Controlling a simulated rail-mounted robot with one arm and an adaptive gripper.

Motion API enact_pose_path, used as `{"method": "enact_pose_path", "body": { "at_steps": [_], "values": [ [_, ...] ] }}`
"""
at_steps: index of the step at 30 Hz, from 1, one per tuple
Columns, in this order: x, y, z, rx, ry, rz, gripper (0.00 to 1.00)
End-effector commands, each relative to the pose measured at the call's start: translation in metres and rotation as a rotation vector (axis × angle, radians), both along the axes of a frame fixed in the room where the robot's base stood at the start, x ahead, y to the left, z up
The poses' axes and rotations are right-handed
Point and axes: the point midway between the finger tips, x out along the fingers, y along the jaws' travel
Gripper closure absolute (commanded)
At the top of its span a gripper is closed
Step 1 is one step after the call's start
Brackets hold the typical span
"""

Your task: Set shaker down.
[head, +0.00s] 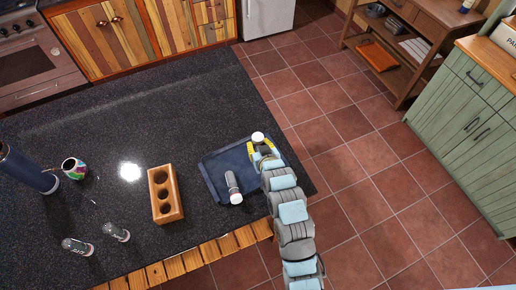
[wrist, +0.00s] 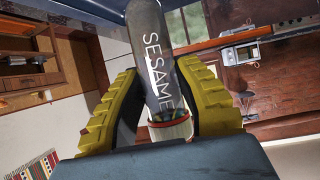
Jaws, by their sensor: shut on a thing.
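My gripper (head: 264,151) is shut on a grey shaker with a white cap (head: 258,137), above the far right part of the dark blue tray (head: 211,178). In the wrist view, my yellow fingers (wrist: 158,100) stand on either side of the shaker (wrist: 152,45), which reads SESAME. I cannot tell whether its base touches the tray. A second grey shaker with a white end (head: 233,186) is at the tray's near edge. Two more shakers, one (head: 77,246) and another (head: 116,232), are at the counter's near left.
A wooden block with several round holes (head: 178,201) stands left of the tray on the dark counter (head: 130,105). A colourful mug (head: 74,168) and a tall dark blue bottle (head: 28,170) are at the left. The counter's far part is clear.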

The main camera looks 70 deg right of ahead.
Motion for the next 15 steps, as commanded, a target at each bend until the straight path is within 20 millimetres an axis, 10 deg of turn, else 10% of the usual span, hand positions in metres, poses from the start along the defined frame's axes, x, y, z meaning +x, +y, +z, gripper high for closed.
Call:
{"method": "enact_pose_path", "body": {
  "at_steps": [15],
  "values": [
    [0.000,0.000,-0.030,-0.001,0.000,-0.001,1.00]
  ]
}}
